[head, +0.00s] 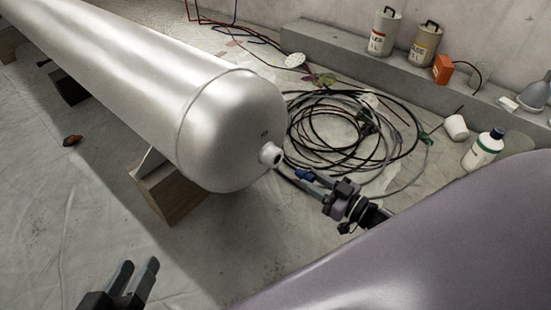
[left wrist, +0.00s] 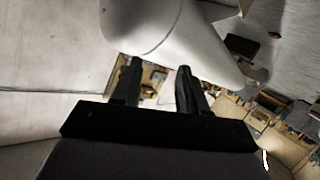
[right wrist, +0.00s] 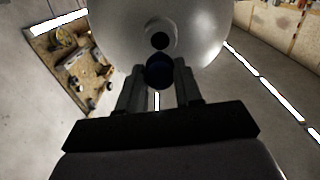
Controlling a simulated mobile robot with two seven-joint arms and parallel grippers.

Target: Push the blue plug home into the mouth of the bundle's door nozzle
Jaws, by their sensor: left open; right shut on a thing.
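The bundle (head: 130,75) is a long pale metallic cylinder with a rounded end at the middle of the head view. Its door nozzle (head: 271,154) is a short stub with a dark mouth on that end; the mouth also shows in the right wrist view (right wrist: 160,41). My right gripper (head: 310,178) is shut on the blue plug (head: 304,174), a little right of and below the nozzle, apart from it. The plug looks dark and round in the right wrist view (right wrist: 159,70), just below the mouth. My left gripper (head: 138,276) is open and empty at the lower left.
A wooden block (head: 170,190) supports the cylinder. Coiled cables (head: 345,130) lie behind my right gripper. A white bottle (head: 483,148) and a cup (head: 456,127) stand at the right. Canisters (head: 384,32) stand on a ledge (head: 350,58). The sheeted floor at front left is clear.

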